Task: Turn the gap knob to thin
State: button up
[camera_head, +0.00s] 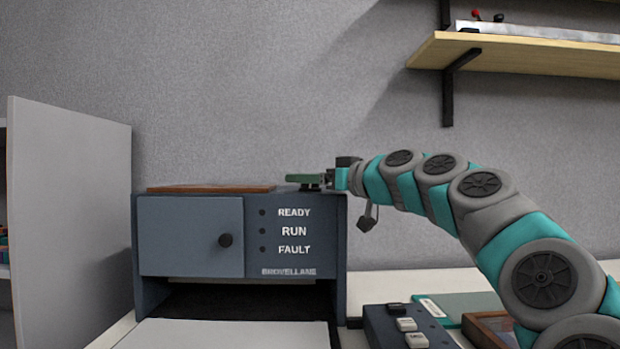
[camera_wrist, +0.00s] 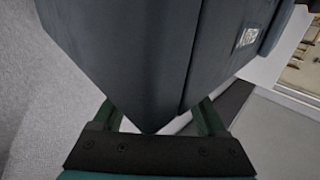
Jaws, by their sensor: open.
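No label reading "gap" or "thin" is legible. A small dark disc-like part (camera_head: 310,187) sits at the machine's top right edge; I cannot tell whether it is the gap knob. My gripper (camera_head: 306,178) is open at that edge, with a green finger just above the part. In the wrist view, a large dark angular body (camera_wrist: 150,60) fills the space between my gripper's fingers (camera_wrist: 158,117) and hides their tips.
A brown flat board (camera_head: 210,188) lies on the machine's top. A control box with keys (camera_head: 385,325), a teal flat item (camera_head: 460,306) and a wooden piece (camera_head: 490,328) lie at lower right. A grey panel (camera_head: 70,220) stands left. A wall shelf (camera_head: 520,55) hangs upper right.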

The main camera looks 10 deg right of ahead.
grip_shut()
dwell(0.4)
